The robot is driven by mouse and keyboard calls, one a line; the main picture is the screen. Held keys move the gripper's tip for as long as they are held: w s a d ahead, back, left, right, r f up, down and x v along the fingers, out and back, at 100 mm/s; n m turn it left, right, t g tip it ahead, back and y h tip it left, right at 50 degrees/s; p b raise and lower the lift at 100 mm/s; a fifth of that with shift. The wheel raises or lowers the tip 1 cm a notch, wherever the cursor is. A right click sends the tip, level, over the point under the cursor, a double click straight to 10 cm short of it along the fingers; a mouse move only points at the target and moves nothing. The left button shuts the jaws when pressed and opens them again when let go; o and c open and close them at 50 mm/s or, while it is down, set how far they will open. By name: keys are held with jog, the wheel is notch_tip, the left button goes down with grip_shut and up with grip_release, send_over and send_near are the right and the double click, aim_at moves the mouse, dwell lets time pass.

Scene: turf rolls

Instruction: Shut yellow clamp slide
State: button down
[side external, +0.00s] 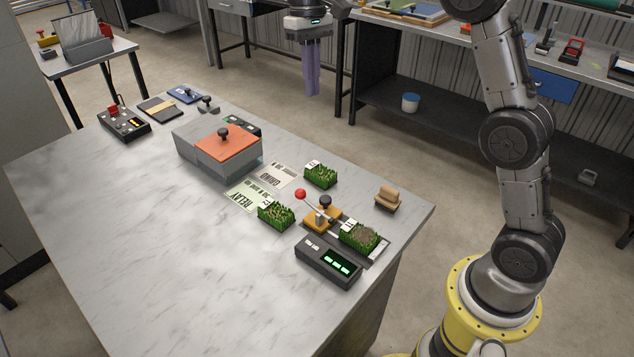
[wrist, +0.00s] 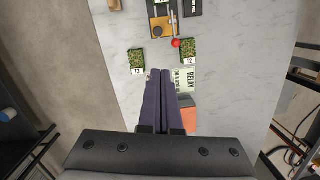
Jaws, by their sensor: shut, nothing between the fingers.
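The yellow clamp slide (side external: 319,219) with a black knob stands near the right end of the marble table, beside a turf piece (side external: 360,238) on a dark base. A lever with a red ball (side external: 300,194) leans out next to it. In the wrist view the clamp slide (wrist: 161,27) is near the top, with the red ball (wrist: 175,43) just below it. How far the slide is open I cannot tell. My gripper (side external: 312,93), with purple fingers, hangs high beyond the table's far edge, well apart from the clamp. Its fingers (wrist: 162,72) are together and empty.
Two other turf pieces (side external: 277,215) (side external: 320,175) sit near printed cards (side external: 248,195). A dark box with green lights (side external: 328,262) is in front of the clamp. A wooden block (side external: 387,198) and a grey box with an orange lid (side external: 228,148) flank them. The table's left front is clear.

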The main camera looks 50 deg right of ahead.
aim_at(337, 211)
jog(key=w+d+f+g, duration=0.1)
jog(key=w+f+g, duration=0.1)
jog(key=w+f, duration=0.6)
jog(key=shift+g+y, duration=0.3)
jog(key=shift+g, duration=0.2)
jog(key=x, duration=0.6)
jog(key=d+x, duration=0.1)
jog(key=x, duration=1.1)
jog(key=shift+w+d+f, duration=0.25)
jog(key=shift+w+d, duration=0.1)
jog(key=shift+s+a, duration=0.3)
jog(key=shift+s, duration=0.6)
jog(key=shift+s+a, duration=0.25)
jog(key=shift+s, duration=0.7)
jog(key=shift+s, duration=2.25)
jog(key=shift+s, duration=0.1)
